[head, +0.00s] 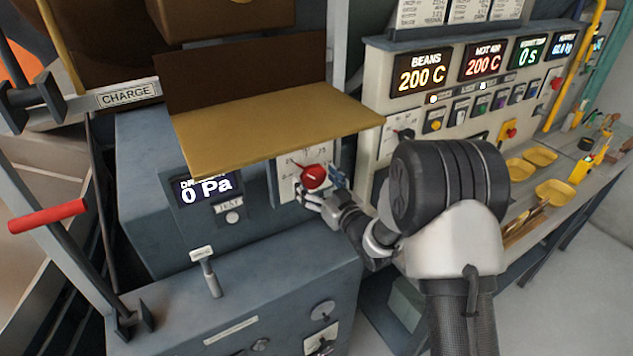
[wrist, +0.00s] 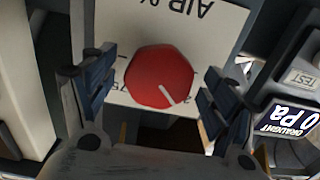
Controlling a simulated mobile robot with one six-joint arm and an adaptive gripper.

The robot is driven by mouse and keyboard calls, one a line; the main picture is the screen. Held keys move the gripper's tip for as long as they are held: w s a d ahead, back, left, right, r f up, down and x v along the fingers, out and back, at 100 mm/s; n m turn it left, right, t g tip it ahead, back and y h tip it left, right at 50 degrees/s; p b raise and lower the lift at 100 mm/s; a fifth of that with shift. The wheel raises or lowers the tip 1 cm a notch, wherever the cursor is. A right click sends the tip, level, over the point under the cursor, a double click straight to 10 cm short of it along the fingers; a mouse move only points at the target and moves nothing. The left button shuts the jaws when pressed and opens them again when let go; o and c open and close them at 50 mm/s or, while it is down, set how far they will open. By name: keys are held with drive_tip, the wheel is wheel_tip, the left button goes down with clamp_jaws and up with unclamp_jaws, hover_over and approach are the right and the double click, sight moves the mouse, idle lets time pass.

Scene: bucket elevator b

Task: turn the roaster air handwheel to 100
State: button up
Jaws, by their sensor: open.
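The roaster air handwheel is a red faceted knob (head: 314,177) on a white dial plate (head: 287,187) below a tan ledge. In the wrist view the knob (wrist: 150,78) fills the middle, with the plate (wrist: 215,30) upside down behind it, lettered "AIR %". A white line on the knob points to the lower right there. A "75" shows at the plate's lower left; other numbers are partly hidden. My gripper (head: 327,190) is at the knob. In the wrist view its open fingers (wrist: 157,77) stand on both sides of the knob, with small gaps visible.
The tan ledge (head: 270,130) juts out just above the dial. A display (head: 206,190) reading 0 Pa and a TEST button (head: 232,216) are to the left. A control panel (head: 375,75) stands to the right. A lever (head: 208,275) rises from the lower housing.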

drive_tip(key=shift+c, duration=0.3)
drive_tip(key=c, duration=1)
